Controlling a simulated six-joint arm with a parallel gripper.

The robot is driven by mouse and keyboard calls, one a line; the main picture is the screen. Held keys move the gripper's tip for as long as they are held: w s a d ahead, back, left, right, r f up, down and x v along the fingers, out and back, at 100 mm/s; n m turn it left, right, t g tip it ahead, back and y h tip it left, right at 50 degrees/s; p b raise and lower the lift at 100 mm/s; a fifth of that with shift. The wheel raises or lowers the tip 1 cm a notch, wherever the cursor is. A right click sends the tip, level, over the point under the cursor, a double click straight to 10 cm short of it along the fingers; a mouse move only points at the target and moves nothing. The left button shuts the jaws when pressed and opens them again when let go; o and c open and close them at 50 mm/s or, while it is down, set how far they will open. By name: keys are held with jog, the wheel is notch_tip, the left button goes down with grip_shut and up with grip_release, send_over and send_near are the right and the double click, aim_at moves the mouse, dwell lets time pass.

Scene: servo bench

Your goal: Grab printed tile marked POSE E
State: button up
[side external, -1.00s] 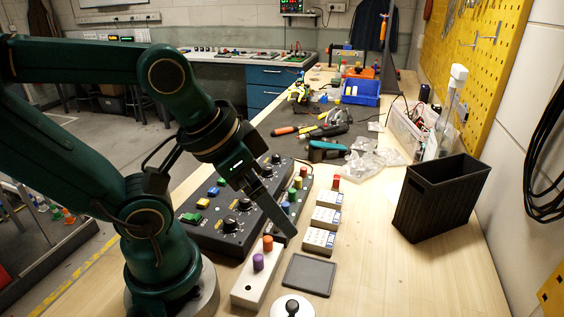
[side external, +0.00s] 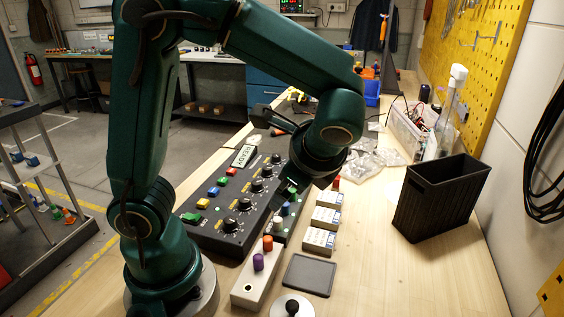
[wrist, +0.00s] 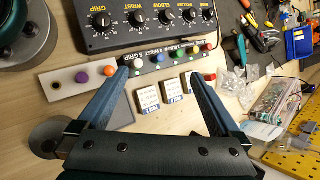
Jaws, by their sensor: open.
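Three white printed tiles with blue edges lie in a row on the bench: the near one (side external: 319,241), the middle one (side external: 326,217) and the far one (side external: 331,199). My gripper (wrist: 160,68) is open and empty, raised above the tiles. In the side view it is partly hidden by my wrist.
A black control panel (side external: 233,224) with knobs stands left of the tiles. A white box with purple and orange knobs (side external: 247,288) and a dark grey pad (side external: 309,275) lie nearer. A black bin (side external: 437,204) stands right, with clear wood before it.

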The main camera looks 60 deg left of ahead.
aim_at(321, 245)
jog(key=w+d+f+m+t+y, duration=0.1)
jog(key=d+f+m, duration=0.1)
jog(key=f+m, duration=0.1)
jog(key=w+d+f+m+t+y, duration=0.1)
jog(key=d+f+m+y, duration=0.1)
jog(key=d+f+m, duration=0.1)
jog(key=w+d+f+m+t+y, duration=0.1)
jog(key=d+f+m, duration=0.1)
jog(key=f+m, duration=0.2)
jog(key=shift+w+d+f+t+y, duration=0.1)
jog(key=shift+w+f+t+y, duration=0.1)
jog(key=shift+f, duration=0.2)
jog(key=shift+w+d+f+t+y, duration=0.1)
jog(key=shift+f+y, duration=0.1)
jog(key=shift+f, duration=0.15)
jog(key=shift+s+d+f+m, duration=0.1)
jog(key=shift+s+f+m, duration=0.2)
jog(key=shift+x, duration=2.5)
jog(key=shift+d, duration=0.1)
jog(key=c, duration=1.2)
